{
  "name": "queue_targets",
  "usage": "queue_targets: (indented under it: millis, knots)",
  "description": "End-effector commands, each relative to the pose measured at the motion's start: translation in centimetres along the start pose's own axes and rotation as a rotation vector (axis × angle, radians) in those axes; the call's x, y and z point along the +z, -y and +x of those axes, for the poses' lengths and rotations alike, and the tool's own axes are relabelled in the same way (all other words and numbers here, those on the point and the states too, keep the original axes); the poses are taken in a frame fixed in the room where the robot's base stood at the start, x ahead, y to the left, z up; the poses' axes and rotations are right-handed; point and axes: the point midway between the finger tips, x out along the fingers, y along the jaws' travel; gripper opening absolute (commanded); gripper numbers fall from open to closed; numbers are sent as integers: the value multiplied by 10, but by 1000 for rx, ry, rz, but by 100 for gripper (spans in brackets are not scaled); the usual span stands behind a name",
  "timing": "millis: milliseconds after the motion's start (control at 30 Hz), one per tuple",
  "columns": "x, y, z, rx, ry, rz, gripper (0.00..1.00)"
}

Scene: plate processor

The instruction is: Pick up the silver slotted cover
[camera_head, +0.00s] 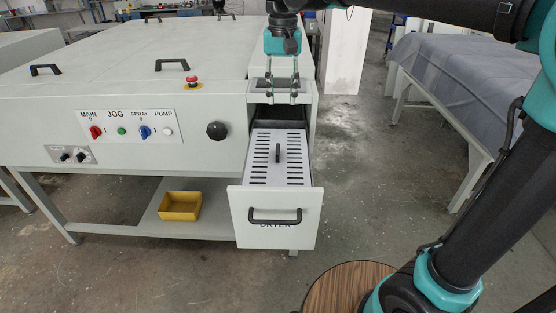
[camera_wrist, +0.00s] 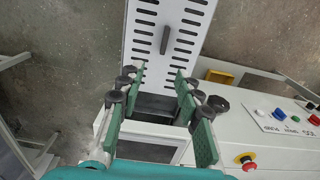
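The silver slotted cover (camera_head: 279,157) lies in the pulled-out dryer drawer, with rows of dark slots and a black handle (camera_head: 278,153) standing up at its middle. In the wrist view the cover (camera_wrist: 151,44) shows at the top, ahead of the fingertips, with its handle (camera_wrist: 165,40) upright in the picture. My gripper (camera_head: 281,97) is over the machine's top near the back of the drawer, behind and above the cover. It is open and empty, its two green-padded fingers (camera_wrist: 160,88) well apart. It does not touch the cover or handle.
The drawer front (camera_head: 275,229) has a black bar handle. The white machine (camera_head: 110,90) stands left, with knobs and a red emergency button (camera_head: 192,81). A yellow bin (camera_head: 180,206) sits on its lower shelf. A cloth-covered table (camera_head: 480,80) stands right, across open floor.

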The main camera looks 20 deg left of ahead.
Motion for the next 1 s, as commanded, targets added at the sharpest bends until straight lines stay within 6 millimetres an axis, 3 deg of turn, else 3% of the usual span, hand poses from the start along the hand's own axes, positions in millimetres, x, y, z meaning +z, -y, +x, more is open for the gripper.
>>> queue_targets:
  millis: [167, 700, 1000]
  knots:
    - [5, 12, -4, 7, 10, -7, 34]
    - [6, 11, 95, 6, 9, -6, 34]
    - [6, 10, 118, 6, 9, -6, 34]
